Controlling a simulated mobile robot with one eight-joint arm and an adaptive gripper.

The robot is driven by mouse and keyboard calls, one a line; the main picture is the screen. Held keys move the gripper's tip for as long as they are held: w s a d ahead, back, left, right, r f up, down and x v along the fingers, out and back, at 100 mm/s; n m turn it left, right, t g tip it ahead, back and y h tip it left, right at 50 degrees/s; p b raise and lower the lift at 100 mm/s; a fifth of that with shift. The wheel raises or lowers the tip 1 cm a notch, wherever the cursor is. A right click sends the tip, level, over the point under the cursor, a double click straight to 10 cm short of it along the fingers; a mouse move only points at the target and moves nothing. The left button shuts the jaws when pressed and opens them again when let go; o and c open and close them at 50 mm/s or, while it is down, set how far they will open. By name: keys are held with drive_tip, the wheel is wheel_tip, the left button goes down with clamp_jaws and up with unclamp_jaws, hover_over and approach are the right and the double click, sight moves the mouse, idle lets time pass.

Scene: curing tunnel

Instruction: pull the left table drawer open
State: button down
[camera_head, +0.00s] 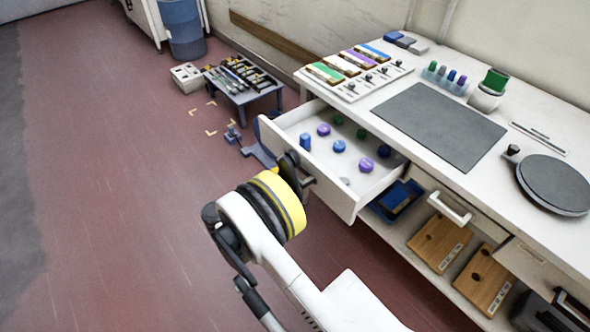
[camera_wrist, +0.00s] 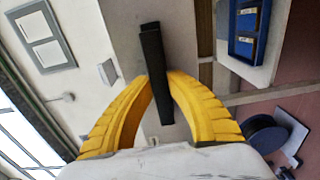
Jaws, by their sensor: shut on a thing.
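The left table drawer (camera_head: 345,200) is white and stands pulled far out from the white table (camera_head: 400,75) in the head view. Inside it lie several small blue, purple and green round items. My gripper (camera_head: 291,165) is at the drawer's front, partly hidden behind its yellow and black wrist. In the wrist view the two yellow fingers (camera_wrist: 160,95) close on a dark bar handle (camera_wrist: 152,60), with a finger on each side of it. The drawer's front face around the handle looks pale grey there.
A closed drawer with a white handle (camera_head: 449,208) is to the right. Below it, a shelf holds wooden boxes (camera_head: 440,243) and a blue tray (camera_head: 397,200). A low dark table (camera_head: 243,85) and a blue barrel (camera_head: 181,28) stand beyond. The red floor at left is clear.

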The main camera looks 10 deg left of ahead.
idle(0.3)
drive_tip(key=c, duration=1.3)
unclamp_jaws()
drive_tip(key=v, duration=1.2)
